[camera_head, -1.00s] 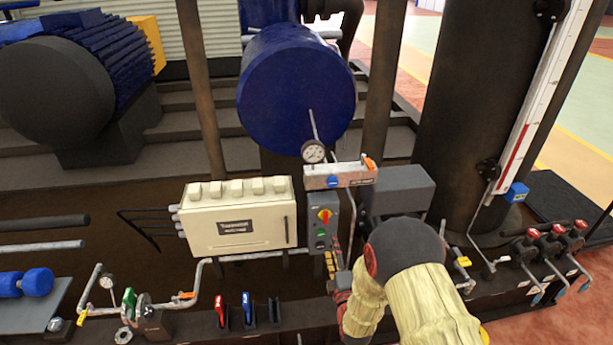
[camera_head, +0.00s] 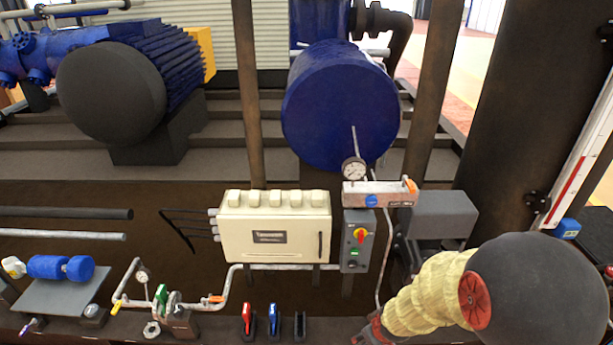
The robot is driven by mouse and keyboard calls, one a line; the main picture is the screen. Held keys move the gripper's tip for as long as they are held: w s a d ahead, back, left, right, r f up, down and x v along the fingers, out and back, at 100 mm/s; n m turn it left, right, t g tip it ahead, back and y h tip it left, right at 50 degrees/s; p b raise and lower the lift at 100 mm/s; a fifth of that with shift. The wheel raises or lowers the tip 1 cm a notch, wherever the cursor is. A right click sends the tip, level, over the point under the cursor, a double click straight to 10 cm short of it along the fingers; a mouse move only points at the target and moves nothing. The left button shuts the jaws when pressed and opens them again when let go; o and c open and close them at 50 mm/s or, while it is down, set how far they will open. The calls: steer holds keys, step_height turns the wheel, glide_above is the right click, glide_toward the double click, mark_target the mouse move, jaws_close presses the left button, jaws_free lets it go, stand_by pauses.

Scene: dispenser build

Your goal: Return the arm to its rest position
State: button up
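My arm comes in from the lower right of the head view, with a large dark rounded joint and a yellow ribbed sleeve. It runs down and left to the wrist end of my gripper (camera_head: 372,331), a dark and red part at the bottom edge. The fingers are cut off or hidden, so I cannot tell whether they are open or shut, or whether they hold anything. The gripper is below the grey switch box (camera_head: 357,240), apart from it in the picture.
A cream electrical box (camera_head: 275,240) stands left of the switch box. A pressure gauge (camera_head: 354,169) is above it, before a blue tank (camera_head: 340,105). Red (camera_head: 247,318) and blue (camera_head: 272,319) handles and a green-handled valve (camera_head: 161,295) line the front edge. A dark column (camera_head: 530,110) rises at right.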

steer(key=s+r+m, duration=0.1)
steer(key=s+r, duration=0.5)
steer(key=r, duration=0.5)
steer(key=s+r+m+t, duration=0.1)
steer(key=s+r+m, duration=0.1)
steer(key=s+r, duration=0.4)
steer(key=s+r+m, duration=0.2)
steer(key=s+r, duration=0.4)
steer(key=r, duration=1)
steer(key=shift+d+r, duration=0.15)
steer(key=shift+r, duration=0.15)
steer(key=shift+c, duration=0.6)
